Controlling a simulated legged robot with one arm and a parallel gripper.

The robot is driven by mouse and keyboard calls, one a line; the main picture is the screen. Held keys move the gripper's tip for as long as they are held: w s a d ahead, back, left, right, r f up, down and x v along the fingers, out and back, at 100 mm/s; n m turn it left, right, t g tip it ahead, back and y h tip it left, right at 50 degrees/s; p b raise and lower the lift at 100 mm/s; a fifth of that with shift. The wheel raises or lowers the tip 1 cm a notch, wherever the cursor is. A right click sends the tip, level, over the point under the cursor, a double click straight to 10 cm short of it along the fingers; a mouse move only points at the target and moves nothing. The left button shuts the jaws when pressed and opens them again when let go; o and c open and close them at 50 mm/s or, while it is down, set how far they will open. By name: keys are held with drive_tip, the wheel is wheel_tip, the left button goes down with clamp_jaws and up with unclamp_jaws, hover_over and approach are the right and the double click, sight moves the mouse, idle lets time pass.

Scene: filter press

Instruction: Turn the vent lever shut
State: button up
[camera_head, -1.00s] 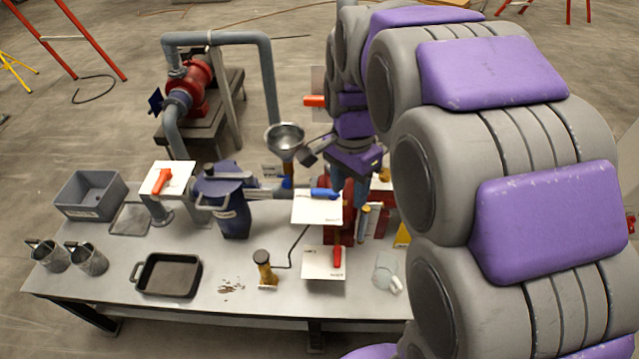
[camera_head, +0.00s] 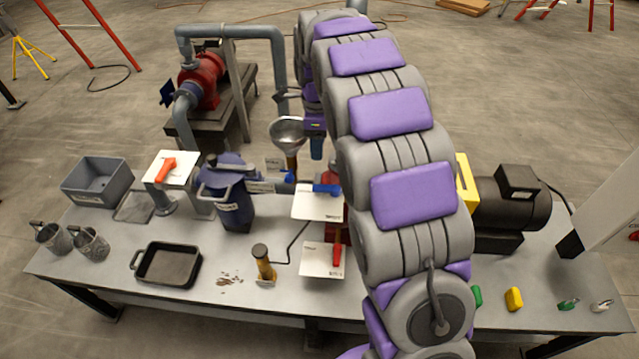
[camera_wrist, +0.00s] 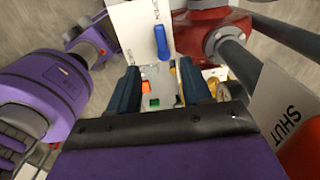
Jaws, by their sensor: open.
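Several coloured levers on white plates are in view; I cannot read which one is the vent lever. A blue lever (camera_head: 326,188) sits on a plate mid-table, with a red lever (camera_head: 337,255) in front of it and an orange lever (camera_head: 166,168) at the left. The wrist view shows a blue lever (camera_wrist: 161,42) beyond my fingers and part of an orange-red handle (camera_wrist: 302,152) beside a "SHUT" plate (camera_wrist: 283,110) at the right. My gripper (camera_wrist: 160,88) is open, with no lever between its fingers. In the head view, my arm partly hides it.
A funnel (camera_head: 287,132), a blue vessel (camera_head: 228,200) and pipes stand close around my gripper. A black pan (camera_head: 168,265) and grey bin (camera_head: 96,181) are on the left of the table. A dark motor (camera_head: 510,205) stands at the right.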

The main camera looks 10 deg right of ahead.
drive_tip(key=b, duration=0.2)
hover_over(321, 186)
drive_tip(key=f, duration=1)
drive_tip(key=shift+d+f, duration=0.35)
drive_tip(key=f, duration=0.1)
drive_tip(key=a+f, duration=0.1)
drive_tip(key=f, duration=0.1)
drive_tip(key=shift+f+b, duration=0.1)
drive_tip(key=shift+b, duration=0.2)
drive_tip(key=shift+a+f, duration=0.25)
drive_tip(key=shift+f, duration=0.15)
drive_tip(key=shift+d, duration=0.6)
drive_tip(key=shift+c, duration=0.6)
drive_tip(key=shift+a, duration=0.25)
clamp_jaws()
